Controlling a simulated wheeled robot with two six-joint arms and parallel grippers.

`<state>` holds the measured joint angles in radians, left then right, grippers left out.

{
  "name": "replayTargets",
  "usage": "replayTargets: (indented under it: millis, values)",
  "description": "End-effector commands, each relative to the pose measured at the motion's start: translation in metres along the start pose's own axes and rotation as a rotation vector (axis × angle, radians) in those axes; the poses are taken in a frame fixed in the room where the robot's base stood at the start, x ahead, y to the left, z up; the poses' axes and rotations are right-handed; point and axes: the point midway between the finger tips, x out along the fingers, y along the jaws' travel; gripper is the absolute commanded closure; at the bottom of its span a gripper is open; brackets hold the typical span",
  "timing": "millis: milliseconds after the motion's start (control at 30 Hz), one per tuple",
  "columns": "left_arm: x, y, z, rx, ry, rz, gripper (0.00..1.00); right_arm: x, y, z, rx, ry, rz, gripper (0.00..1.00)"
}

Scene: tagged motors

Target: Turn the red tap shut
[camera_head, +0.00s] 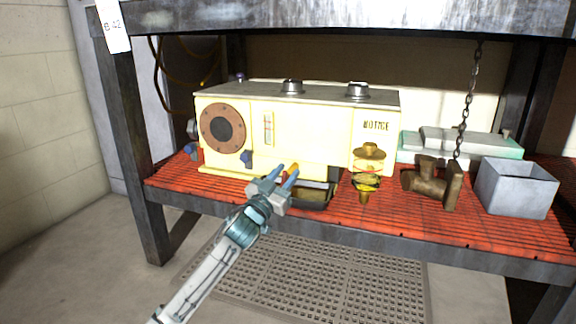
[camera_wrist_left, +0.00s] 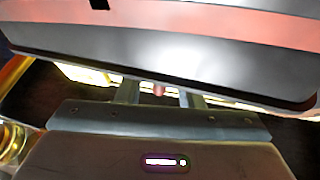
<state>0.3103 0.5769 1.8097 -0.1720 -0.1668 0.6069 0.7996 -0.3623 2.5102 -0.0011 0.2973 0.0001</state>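The cream-yellow machine (camera_head: 320,120) stands on the red slatted shelf. A small orange-red piece (camera_head: 293,168), which looks like the red tap, shows low on its front, partly hidden by my left gripper. My left gripper (camera_head: 283,173) is at this piece, with its two fingers apart. In the left wrist view a small reddish piece (camera_wrist_left: 158,90) shows between the fingers, with a gap on each side. I cannot tell how the tap handle is turned. My right gripper is in neither view.
A blue knob (camera_head: 246,158) is on the machine's front to the left. A brass valve (camera_head: 366,182), a brown pipe fitting (camera_head: 425,182) and a grey bin (camera_head: 515,190) stand to the right. A chain (camera_head: 468,95) hangs there.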

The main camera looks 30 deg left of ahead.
Motion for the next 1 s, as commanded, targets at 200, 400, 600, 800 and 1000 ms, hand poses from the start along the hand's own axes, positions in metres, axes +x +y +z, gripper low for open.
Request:
replayTargets:
  millis: [200,400,600,800,1000]
  values:
    - [0.014,0.000,0.000,-0.001,0.000,-0.001,0.66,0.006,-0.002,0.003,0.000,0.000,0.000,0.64]
    - [0.016,0.000,0.000,0.001,0.001,0.000,0.66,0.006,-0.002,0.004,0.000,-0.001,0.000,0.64]
    - [0.016,0.000,0.000,0.001,0.001,0.000,0.74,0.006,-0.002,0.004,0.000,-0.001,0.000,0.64]
    - [0.015,0.000,0.000,0.001,0.001,0.000,1.00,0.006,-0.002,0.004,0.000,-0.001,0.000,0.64]
    - [0.016,0.000,-0.001,0.002,0.000,0.001,1.00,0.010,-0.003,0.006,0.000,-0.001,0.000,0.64]
